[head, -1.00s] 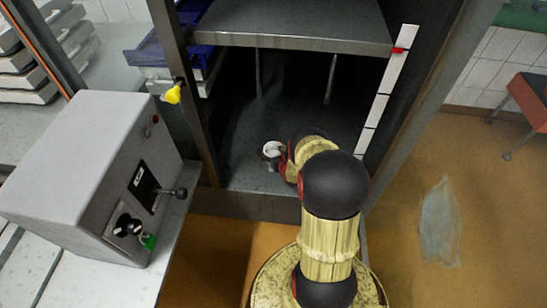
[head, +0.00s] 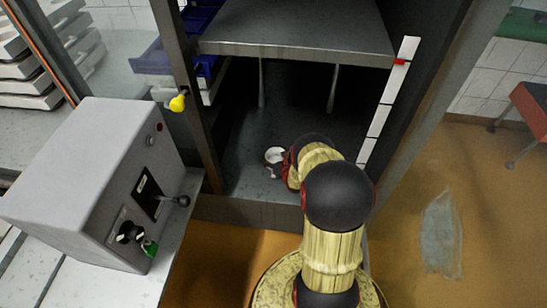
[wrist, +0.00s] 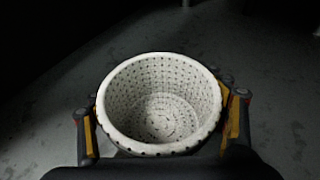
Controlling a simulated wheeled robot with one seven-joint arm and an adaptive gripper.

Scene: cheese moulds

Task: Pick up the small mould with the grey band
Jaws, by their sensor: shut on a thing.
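A small white mould (wrist: 160,103) full of small holes sits between the fingers of my gripper (wrist: 160,125) in the wrist view. It looks empty inside, and its open top faces the camera. My fingers press on it from the left and right. No grey band shows on it; its lower outer side is mostly hidden. In the head view the mould (head: 274,155) shows as a small white ring at the end of my arm, low inside the dark cabinet. My gripper is mostly hidden behind my arm there. I cannot tell whether the mould touches the surface below.
A metal shelf (head: 300,30) is above my arm, with dark cabinet walls and posts at both sides. A grey control box (head: 95,180) with a lever stands at the left. The grey surface (wrist: 60,125) around the mould is largely clear.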

